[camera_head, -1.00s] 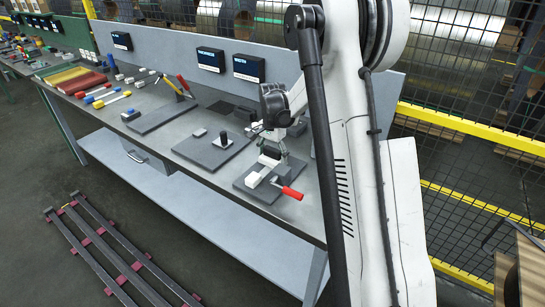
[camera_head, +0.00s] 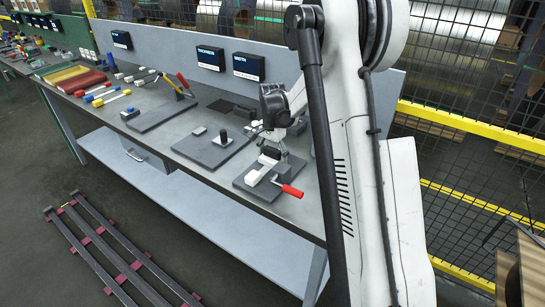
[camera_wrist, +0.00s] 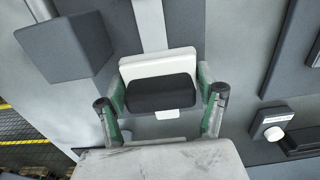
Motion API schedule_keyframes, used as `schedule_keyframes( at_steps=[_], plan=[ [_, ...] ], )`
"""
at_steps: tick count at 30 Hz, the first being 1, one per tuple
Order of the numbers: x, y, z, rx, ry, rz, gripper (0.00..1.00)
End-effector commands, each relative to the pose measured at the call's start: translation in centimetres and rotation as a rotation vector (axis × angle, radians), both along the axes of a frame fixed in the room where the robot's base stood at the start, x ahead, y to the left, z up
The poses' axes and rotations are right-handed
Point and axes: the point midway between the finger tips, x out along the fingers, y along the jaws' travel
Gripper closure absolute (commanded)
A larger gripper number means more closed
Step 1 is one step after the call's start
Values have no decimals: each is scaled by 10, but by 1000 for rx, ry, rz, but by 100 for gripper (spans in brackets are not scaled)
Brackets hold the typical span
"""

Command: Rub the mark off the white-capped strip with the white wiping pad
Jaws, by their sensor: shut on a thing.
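My gripper (camera_wrist: 161,100) is shut on the wiping pad, with one finger on each side. In the wrist view the pad shows as a black block (camera_wrist: 160,94) with a broad white part (camera_wrist: 158,62) beyond it. A pale strip (camera_wrist: 150,24) runs away from the pad toward the top of the wrist view. Its mark and cap cannot be made out. In the head view my gripper (camera_head: 272,156) is low over the right-hand grey plate (camera_head: 250,186), near a white piece (camera_head: 254,177). Whether the pad touches the strip cannot be told.
A red-handled clamp (camera_head: 291,191) stands at the plate's front right. A dark grey block (camera_wrist: 66,46) is close left of the pad. Another plate (camera_head: 210,152) with a black post lies to the left. Coloured-capped strips (camera_head: 104,98) lie farther left. A grey panel (camera_head: 165,45) backs the bench.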

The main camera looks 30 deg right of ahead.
Motion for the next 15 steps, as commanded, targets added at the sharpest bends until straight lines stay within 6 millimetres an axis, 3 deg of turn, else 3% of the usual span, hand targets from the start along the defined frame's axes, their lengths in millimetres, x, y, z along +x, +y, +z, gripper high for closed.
schedule_keyframes(
  at_steps=[15],
  plan=[
    [15,8,0,0,0,0,59]
  ],
)
